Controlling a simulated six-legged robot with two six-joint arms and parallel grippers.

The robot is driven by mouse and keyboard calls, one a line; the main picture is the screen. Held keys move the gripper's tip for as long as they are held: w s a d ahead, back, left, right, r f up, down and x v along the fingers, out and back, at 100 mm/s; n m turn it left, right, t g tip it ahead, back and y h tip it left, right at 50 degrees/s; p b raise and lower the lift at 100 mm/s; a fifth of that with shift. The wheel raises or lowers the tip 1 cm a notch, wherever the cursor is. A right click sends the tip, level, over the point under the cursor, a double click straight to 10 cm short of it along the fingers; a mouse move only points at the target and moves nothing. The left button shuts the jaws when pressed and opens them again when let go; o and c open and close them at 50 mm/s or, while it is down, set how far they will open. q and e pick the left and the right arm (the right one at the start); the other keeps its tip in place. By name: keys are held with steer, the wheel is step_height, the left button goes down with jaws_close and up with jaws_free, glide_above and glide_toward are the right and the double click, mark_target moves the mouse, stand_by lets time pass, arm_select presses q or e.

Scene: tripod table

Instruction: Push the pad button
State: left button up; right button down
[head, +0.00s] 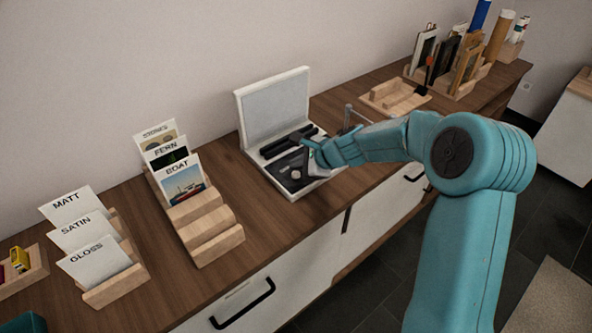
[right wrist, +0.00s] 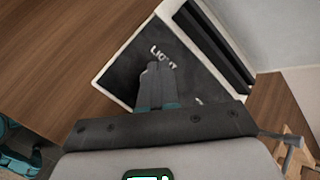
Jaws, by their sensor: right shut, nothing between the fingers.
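A white case (head: 282,116) with a raised lid stands open on the wooden counter. In its base lies a dark pad (head: 291,185) with a small round pale button (head: 296,174). My right gripper (head: 308,146) is shut and empty, close over the pad's right part in the head view. In the right wrist view the closed fingertips (right wrist: 154,68) are over the black pad (right wrist: 125,72), beside the white lettering "LIGHT". The button is not visible there, perhaps hidden by the fingers. I cannot tell whether the fingertips touch the pad. My left gripper is not in view.
Dark bars (head: 290,141) lie along the case's back. Wooden card racks (head: 212,232) stand to the left. Bare counter (head: 262,222) lies in front of the case.

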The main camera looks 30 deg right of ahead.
mark_target(298, 175)
step_height(298, 175, up, 6)
steer(key=p, duration=0.5)
steer(key=shift+p, duration=0.3)
steer(key=shift+s, duration=0.15)
stand_by(0.3)
